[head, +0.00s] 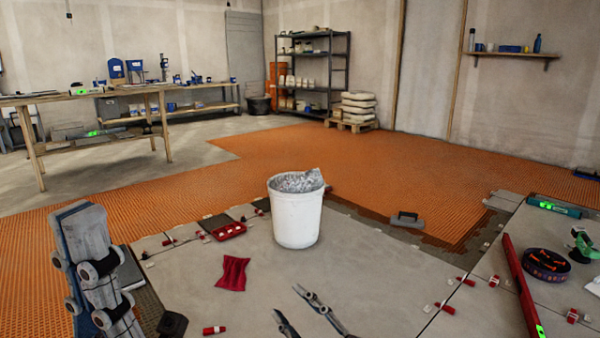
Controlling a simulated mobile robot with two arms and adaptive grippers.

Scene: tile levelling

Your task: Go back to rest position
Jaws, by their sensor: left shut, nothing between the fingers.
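My right gripper (289,305) is at the bottom middle, partly cut off by the lower edge. Its two thin fingers are apart, with nothing seen between them. Grey tile floor lies beyond them. The rest of the right arm is not in view.
A white bucket (297,218) stands on the grey tiles (365,265). A workbench (100,96) stands back left.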

